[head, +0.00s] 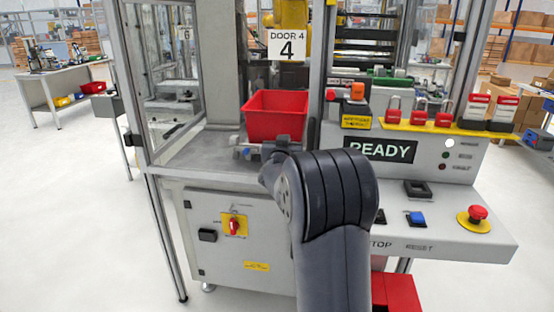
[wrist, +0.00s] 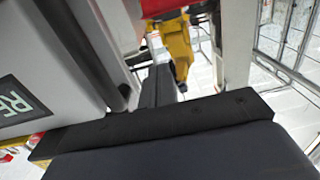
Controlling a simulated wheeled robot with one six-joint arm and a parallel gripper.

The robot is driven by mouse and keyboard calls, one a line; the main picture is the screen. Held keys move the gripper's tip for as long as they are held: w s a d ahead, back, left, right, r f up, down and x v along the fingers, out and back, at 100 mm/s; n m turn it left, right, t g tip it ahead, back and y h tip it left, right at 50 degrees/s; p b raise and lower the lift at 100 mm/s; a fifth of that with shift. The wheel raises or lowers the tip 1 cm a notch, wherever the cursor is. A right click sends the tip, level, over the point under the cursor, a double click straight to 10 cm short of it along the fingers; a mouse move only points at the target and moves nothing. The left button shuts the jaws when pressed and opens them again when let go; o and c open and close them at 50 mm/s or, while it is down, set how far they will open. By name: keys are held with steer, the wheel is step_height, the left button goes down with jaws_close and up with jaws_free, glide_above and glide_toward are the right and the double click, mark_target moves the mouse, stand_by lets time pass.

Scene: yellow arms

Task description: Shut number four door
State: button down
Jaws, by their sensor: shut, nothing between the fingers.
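The number four sign, reading "DOOR 4" (head: 288,46), shows in the head view at the upper middle, in front of a yellow arm. An upright metal frame post (head: 318,70) stands just right of it. I cannot tell the door panel's edges or how far open it stands. My gripper (head: 268,149) is below the sign, by the front ledge, partly hidden behind my own dark wrist. In the wrist view my gripper's dark fingers (wrist: 162,86) are together with nothing held. The sign does not show there.
A red bin (head: 276,115) sits behind the gripper. To the right is a control console with a READY display (head: 380,149), padlocks and a red emergency button (head: 477,213). A glazed panel (head: 170,65) stands left. Open floor lies further left.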

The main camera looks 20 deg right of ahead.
steer(key=v, duration=0.8)
steer(key=shift+s+a+f+b, duration=0.2)
steer(key=shift+a+b, duration=0.05)
steer(key=shift+b, duration=0.2)
